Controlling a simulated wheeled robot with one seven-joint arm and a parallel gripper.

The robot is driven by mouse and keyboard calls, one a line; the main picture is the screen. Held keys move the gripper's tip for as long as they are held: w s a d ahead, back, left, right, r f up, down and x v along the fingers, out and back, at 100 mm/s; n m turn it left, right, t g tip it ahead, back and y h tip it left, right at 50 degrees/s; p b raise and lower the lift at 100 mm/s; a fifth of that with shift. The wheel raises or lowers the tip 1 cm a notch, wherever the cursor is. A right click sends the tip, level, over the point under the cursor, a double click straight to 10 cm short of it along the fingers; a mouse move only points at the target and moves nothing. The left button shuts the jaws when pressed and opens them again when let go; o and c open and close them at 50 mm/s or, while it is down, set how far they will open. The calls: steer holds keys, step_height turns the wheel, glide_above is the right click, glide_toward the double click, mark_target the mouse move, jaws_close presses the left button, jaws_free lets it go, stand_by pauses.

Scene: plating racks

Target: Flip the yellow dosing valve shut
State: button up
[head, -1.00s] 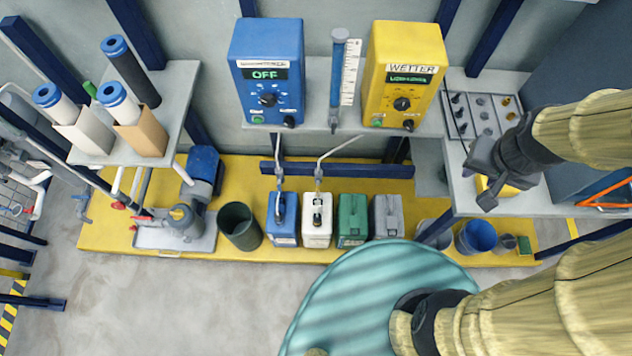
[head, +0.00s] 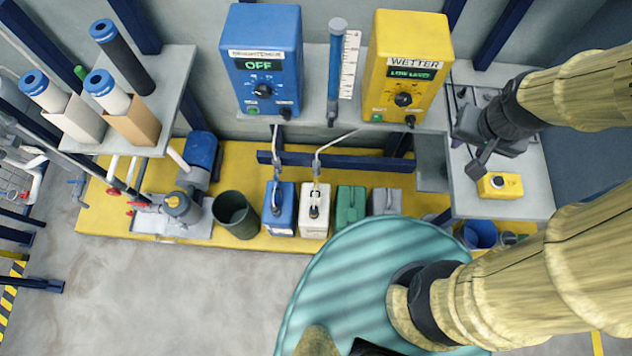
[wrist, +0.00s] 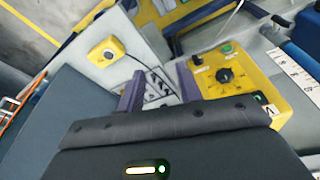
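No part is clearly recognisable as the yellow dosing valve. The yellow unit marked WETTER (head: 408,60) stands on the back shelf, with a black knob on its front; it also shows in the wrist view (wrist: 232,82). A pale panel with dark fittings (wrist: 158,90) lies on the right shelf, largely hidden by my gripper in the head view. My gripper (head: 476,135) is over that panel, right of the yellow unit. In the wrist view its two fingers (wrist: 160,88) are apart, with the panel seen between them. Nothing shows held. Contact cannot be told.
A yellow box with a round button (head: 500,185) sits on the right shelf's front. Several canisters (head: 314,212) stand below. A left shelf (head: 180,110) holds filter cartridges.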

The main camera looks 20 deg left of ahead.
steer(key=w+a+f+n+b, duration=0.1)
steer(key=a+f+b, duration=0.6)
steer(key=f+b, duration=0.45)
steer(key=w+a+f+n+b, duration=0.2)
steer(key=a+f+b, duration=0.4)
steer(key=f+b, duration=0.55)
steer(key=n+t+y+b, duration=0.1)
steer(key=n+y+b, duration=0.15)
steer(key=b, duration=1.85)
glide_toward(316, 182)
step_height(316, 182, up, 5)
steer(key=s, duration=0.2)
steer(key=shift+s+d+f, duration=0.1)
steer(key=shift+d+f, duration=0.05)
steer(key=shift+d, duration=0.2)
steer(key=b+x, duration=0.3)
steer(key=x, duration=0.2)
steer(key=b+x, duration=0.3)
steer(key=x, duration=0.3)
steer(key=b+x, duration=0.3)
steer(key=x, duration=0.3)
steer(key=shift+w+d+f, duration=0.15)
steer(key=shift+w+d, duration=0.05)
steer(key=shift+w, duration=0.15)
jaws_close()
